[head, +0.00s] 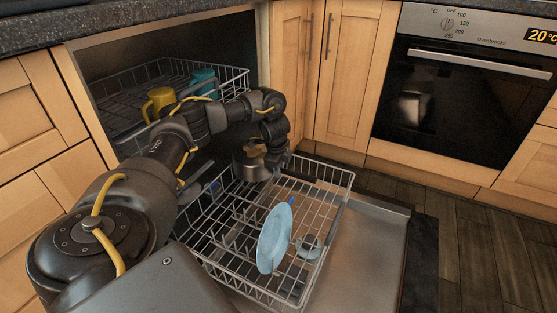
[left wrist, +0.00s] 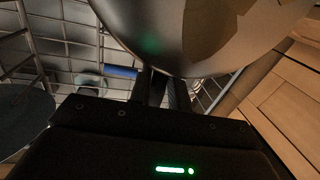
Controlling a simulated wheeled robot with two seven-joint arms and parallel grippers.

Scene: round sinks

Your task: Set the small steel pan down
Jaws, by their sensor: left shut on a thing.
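The small steel pan (head: 250,172) is at the far end of the lower dishwasher rack (head: 345,180), partly hidden behind my left arm. My left gripper (head: 281,163) is at its right side, shut on its edge. In the left wrist view the pan (left wrist: 165,35) fills the top, with brownish patches on its shiny surface. There the fingers of my left gripper (left wrist: 162,88) meet its rim. I cannot tell whether the pan touches the rack wires. My right gripper is not in view.
A light blue plate (head: 274,240) stands upright in the lower rack, beside a small round bluish dish (head: 308,246). The upper rack (head: 120,95) holds a yellow mug (head: 159,101) and a teal cup (head: 203,78). The open dishwasher door (head: 365,255) has free surface at right.

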